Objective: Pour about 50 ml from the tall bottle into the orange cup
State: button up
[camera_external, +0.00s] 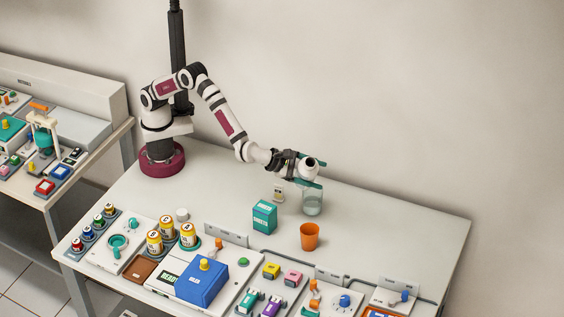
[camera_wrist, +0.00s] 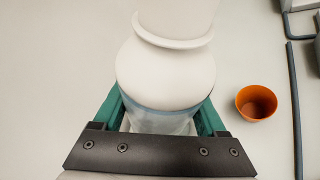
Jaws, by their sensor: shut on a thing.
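The tall bottle (camera_external: 312,204) has a clear lower body and a white upper part; it looks upright. In the wrist view its white shoulder and neck (camera_wrist: 165,75) fill the middle, with a bluish band low down. My gripper (camera_external: 309,173) is shut on the bottle's upper part, with a teal finger on each side; it also shows in the wrist view (camera_wrist: 160,118). I cannot tell whether the bottle's base touches the table. The orange cup (camera_external: 310,236) stands upright on the table in front of the bottle, apart from it. In the wrist view the cup (camera_wrist: 256,102) is to the right and looks empty.
A teal box (camera_external: 264,216) stands left of the cup, and a small bottle (camera_external: 279,193) stands behind it. Trays, yellow cans (camera_external: 188,234) and a blue box (camera_external: 202,281) crowd the table's front. The table right of the bottle is clear.

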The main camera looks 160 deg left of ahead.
aim_at(313, 180)
jog(key=shift+s+a+r+m+g, duration=0.1)
jog(key=shift+s+r+m+g, duration=0.1)
jog(key=shift+m+g, duration=0.15)
jog(key=shift+s+m, duration=0.15)
jog(key=shift+m, duration=0.1)
jog(key=f, duration=0.1)
jog(key=s+f+m+g, duration=0.1)
jog(key=shift+a+f+y, duration=0.15)
jog(key=shift+f+y, duration=0.15)
jog(key=shift+f, duration=0.1)
jog(key=shift+s+a+f+m+g+y, duration=0.1)
jog(key=shift+s+f+m+g+y, duration=0.15)
jog(key=shift+f+m+g, duration=0.3)
jog(key=shift+s+f+m+g+y, duration=0.15)
jog(key=shift+s+f+m+g, duration=0.25)
jog(key=shift+f, duration=0.25)
jog(key=shift+w+f+m+g+y, duration=0.3)
jog(key=shift+m, duration=0.35)
jog(key=shift+w+r+m+g+y, duration=0.1)
jog(key=shift+r+m+g+y, duration=0.1)
jog(key=shift+m+g+y, duration=0.6)
